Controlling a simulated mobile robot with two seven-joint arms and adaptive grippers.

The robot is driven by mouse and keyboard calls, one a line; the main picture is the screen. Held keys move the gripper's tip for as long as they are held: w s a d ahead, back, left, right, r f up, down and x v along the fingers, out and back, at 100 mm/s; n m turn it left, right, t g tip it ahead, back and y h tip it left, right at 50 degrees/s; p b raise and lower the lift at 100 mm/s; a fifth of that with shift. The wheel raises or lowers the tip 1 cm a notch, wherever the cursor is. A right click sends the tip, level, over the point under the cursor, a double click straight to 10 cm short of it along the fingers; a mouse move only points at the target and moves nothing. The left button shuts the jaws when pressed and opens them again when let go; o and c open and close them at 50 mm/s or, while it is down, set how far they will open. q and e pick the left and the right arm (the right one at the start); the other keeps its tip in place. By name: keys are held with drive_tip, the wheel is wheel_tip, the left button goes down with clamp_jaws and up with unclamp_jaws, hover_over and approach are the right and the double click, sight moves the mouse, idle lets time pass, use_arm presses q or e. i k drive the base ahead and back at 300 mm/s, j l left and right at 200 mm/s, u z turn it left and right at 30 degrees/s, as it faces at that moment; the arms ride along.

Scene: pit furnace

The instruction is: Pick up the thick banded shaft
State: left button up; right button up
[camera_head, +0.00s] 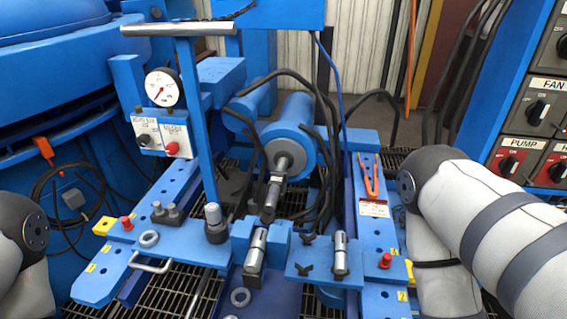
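A thick metal shaft (257,246) with a dark band lies tilted in a blue cradle (243,231) at the lower middle of the head view. It looks like the thick banded shaft. A slimmer grey shaft (341,250) with a dark lower end lies in another blue holder (300,262) to its right. A short grey stepped part (214,218) stands upright to the left. Parts of my arms show at the left and right edges, but neither gripper is in view. Nothing of mine touches the shafts.
A blue cylinder (297,122) with a rod pointing toward the cradle lies behind. A gauge (163,88) and button box (163,137) stand at left. Orange pliers (369,178) lie on the right rail. Black hoses arch over the middle.

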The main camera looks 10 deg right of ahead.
sight(254, 256)
drive_tip(key=i+l+u, duration=0.15)
drive_tip(key=u, duration=0.2)
drive_tip(key=i+l+u, duration=0.1)
drive_tip(key=l+u, duration=0.25)
drive_tip(key=i+l+u, duration=0.1)
drive_tip(key=l+u, duration=0.25)
drive_tip(key=j, duration=0.1)
